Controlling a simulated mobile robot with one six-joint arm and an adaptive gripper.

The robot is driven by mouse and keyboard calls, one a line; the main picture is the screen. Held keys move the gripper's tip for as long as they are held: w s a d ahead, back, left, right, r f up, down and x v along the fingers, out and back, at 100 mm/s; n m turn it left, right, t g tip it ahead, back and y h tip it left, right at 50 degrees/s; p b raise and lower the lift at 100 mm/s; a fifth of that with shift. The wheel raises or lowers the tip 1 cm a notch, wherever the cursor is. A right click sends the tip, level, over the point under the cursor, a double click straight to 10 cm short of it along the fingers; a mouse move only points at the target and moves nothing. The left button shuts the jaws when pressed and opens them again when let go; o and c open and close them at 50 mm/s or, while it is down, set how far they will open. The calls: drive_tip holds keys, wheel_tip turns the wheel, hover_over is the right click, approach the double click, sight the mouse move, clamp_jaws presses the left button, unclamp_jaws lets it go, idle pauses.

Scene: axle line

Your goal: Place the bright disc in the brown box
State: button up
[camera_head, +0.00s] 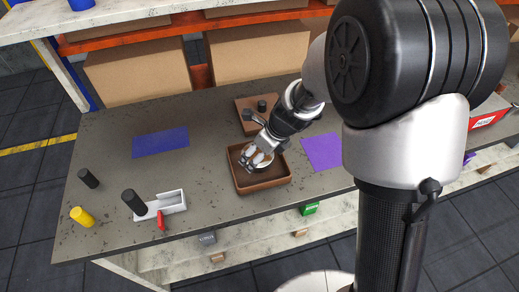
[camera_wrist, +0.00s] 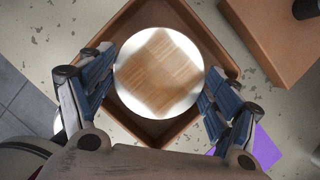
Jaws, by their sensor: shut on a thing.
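The bright disc (camera_wrist: 158,72) is round and mirror-like, with a brown reflection in its middle. It sits between the two fingers of my gripper (camera_wrist: 158,85), which is shut on it. In the head view my gripper (camera_head: 256,159) points down over the brown box (camera_head: 262,188), and a pale edge of the disc shows at its fingers. The brown box is an open, shallow tray; in the wrist view its wall (camera_wrist: 222,38) shows around and behind the disc. The disc appears within the box's outline; its height above the floor cannot be told.
A brown block (camera_head: 243,103) with dark cylinders stands behind the box. A purple mat (camera_head: 322,151) lies to the right, a blue mat (camera_head: 160,143) to the left. The table's middle left is clear.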

wheel_tip(320, 180, down, 3)
drive_tip(key=shift+w+f+b, duration=0.1)
drive_tip(key=shift+f+b, duration=0.05)
drive_tip(key=shift+b, duration=0.75)
drive_tip(key=o, duration=2)
drive_tip(key=shift+f, duration=0.15)
